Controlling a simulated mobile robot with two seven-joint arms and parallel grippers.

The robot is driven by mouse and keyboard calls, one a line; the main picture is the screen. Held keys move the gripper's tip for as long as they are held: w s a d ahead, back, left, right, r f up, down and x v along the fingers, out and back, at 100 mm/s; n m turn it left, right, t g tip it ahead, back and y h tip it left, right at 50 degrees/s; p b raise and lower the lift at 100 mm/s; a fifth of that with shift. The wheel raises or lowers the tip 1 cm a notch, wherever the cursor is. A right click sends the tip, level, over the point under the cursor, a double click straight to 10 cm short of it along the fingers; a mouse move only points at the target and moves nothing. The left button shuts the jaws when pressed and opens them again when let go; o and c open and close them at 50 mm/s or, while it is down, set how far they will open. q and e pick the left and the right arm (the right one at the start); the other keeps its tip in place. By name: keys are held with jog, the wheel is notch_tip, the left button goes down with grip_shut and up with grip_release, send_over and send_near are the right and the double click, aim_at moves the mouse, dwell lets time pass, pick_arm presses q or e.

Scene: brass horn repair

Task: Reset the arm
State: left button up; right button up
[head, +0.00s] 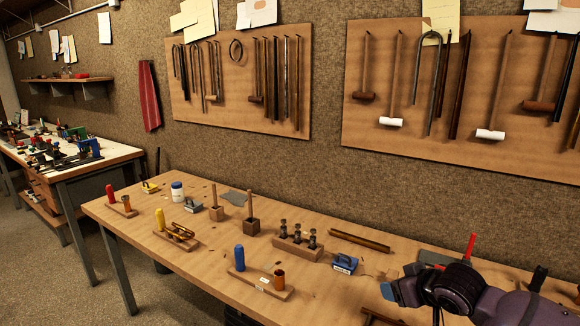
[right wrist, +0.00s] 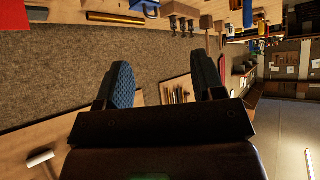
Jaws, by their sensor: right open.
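My right arm comes in from the right in the head view, over the right end of the workbench (head: 185,262). My right gripper (head: 390,290) is at the arm's left end, near the blue block (head: 344,264) and right of it. In the right wrist view, the two dark blue fingers of my right gripper (right wrist: 163,82) stand apart with nothing between them. The view is turned, with the wall and bench edge behind the fingers. My left gripper is in neither view.
A red upright stick (head: 471,248) shows behind my arm. Pegboards (head: 240,85) hang above.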

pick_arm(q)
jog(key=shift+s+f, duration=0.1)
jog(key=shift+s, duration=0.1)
pick_arm(e)
jog(key=s+d+f+m+t+h, duration=0.1)
jog(key=s+f+h, duration=0.1)
jog(key=s+f, duration=0.8)
jog(key=s+d+f+m+t+h, duration=0.1)
jog(key=s+d+f+m, duration=0.1)
jog(key=s+f, duration=0.9)
jog(key=s, duration=0.8)
jog(key=shift+s+f+h, duration=0.25)
jog(key=shift+s+h, duration=0.1)
jog(key=shift+h, duration=0.05)
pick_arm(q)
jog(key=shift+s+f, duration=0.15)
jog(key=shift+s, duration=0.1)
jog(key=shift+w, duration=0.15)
